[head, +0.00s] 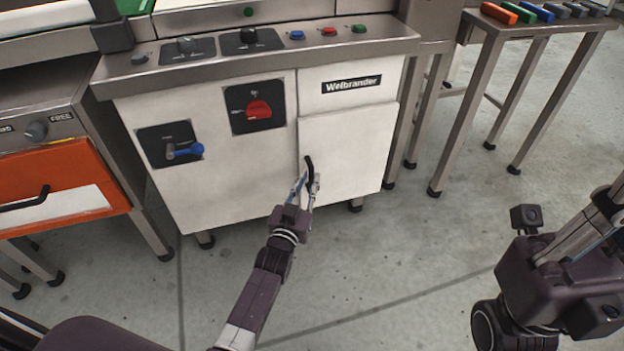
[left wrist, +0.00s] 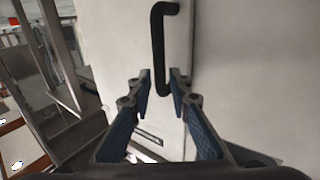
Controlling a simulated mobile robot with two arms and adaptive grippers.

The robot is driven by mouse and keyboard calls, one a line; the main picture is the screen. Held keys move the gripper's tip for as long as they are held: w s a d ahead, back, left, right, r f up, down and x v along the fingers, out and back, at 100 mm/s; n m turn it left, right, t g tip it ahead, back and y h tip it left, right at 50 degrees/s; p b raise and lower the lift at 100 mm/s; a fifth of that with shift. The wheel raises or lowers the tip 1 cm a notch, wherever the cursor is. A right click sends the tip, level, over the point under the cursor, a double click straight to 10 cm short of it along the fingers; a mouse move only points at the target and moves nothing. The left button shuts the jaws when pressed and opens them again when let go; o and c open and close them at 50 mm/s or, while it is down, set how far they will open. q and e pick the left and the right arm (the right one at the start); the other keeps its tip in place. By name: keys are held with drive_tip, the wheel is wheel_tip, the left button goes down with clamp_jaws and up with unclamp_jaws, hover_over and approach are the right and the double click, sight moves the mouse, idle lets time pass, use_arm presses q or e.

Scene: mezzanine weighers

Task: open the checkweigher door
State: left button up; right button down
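The checkweigher (head: 225,180) is a white cabinet labelled Weibrander. Its door (head: 350,150) is the lower right panel and looks shut. A black bar handle (head: 309,166) stands upright near the door's left edge; it also shows in the left wrist view (left wrist: 157,45). My left gripper (head: 308,184) is at the lower part of the handle. In the left wrist view its fingers (left wrist: 160,76) are apart, with the handle's lower part in line with the gap. I cannot tell whether they touch it. Part of my right arm shows at lower right; its fingers cannot be made out.
A red rotary switch (head: 259,109) and a blue-handled lever (head: 184,151) are on the cabinet front, left of the door. An orange drawer (head: 60,180) is at the left. A steel table (head: 545,30) with coloured blocks stands at right. The floor before the door is clear.

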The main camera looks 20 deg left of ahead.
use_arm(q)
drive_tip(key=shift+w+b, duration=0.45)
drive_tip(key=shift+w, duration=0.95)
drive_tip(key=shift+c, duration=0.3)
clamp_jaws()
